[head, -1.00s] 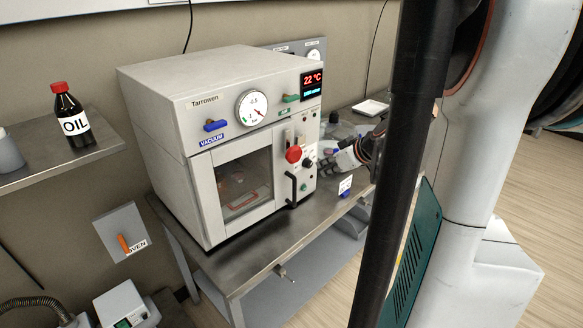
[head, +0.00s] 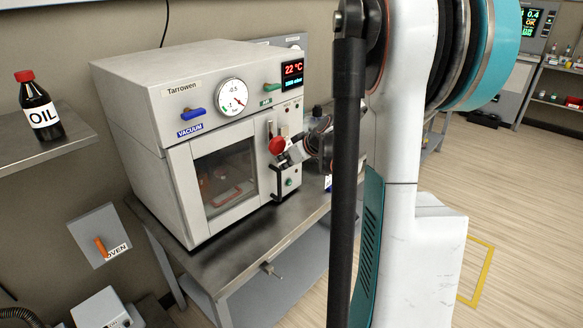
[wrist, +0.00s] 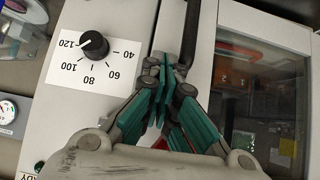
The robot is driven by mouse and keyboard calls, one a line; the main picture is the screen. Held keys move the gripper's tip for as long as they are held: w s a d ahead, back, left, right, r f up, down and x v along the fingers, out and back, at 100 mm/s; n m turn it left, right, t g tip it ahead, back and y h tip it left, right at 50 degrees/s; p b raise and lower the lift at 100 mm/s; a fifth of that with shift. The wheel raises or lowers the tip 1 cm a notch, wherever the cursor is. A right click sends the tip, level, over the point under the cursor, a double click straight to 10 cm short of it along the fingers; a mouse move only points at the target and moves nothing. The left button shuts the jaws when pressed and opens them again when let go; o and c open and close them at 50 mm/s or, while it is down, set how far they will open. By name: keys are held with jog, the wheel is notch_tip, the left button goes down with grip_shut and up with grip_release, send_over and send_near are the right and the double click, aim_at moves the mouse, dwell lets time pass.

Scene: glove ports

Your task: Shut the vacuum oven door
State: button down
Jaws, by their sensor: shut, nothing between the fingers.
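The white vacuum oven (head: 130,90) stands on a steel bench. Its door (head: 185,190), with a dark window (head: 225,178), lies flush or nearly flush with the front; I cannot tell whether a thin gap remains. The door also shows at the right of the wrist view (wrist: 203,75). A black handle (head: 275,185) is at the door's right side. My gripper (head: 285,157) is shut and empty near the door's right edge, by the red knob (head: 276,146). In the wrist view its fingertips (wrist: 163,68) are over the strip between dial panel and door; contact cannot be told.
A black dial knob (wrist: 94,44) with a temperature scale is beside my gripper. An oil bottle (head: 39,108) stands on a left wall shelf (head: 60,150). The bench front (head: 225,262) is clear. An orange switch (head: 101,247) is on the wall below.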

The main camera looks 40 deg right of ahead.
jog(key=shift+w, duration=0.2)
jog(key=w, duration=0.1)
jog(key=w+n, duration=0.1)
jog(key=w, duration=0.1)
jog(key=shift+d+r+y, duration=0.15)
jog(key=shift+y, duration=0.25)
dwell(0.3)
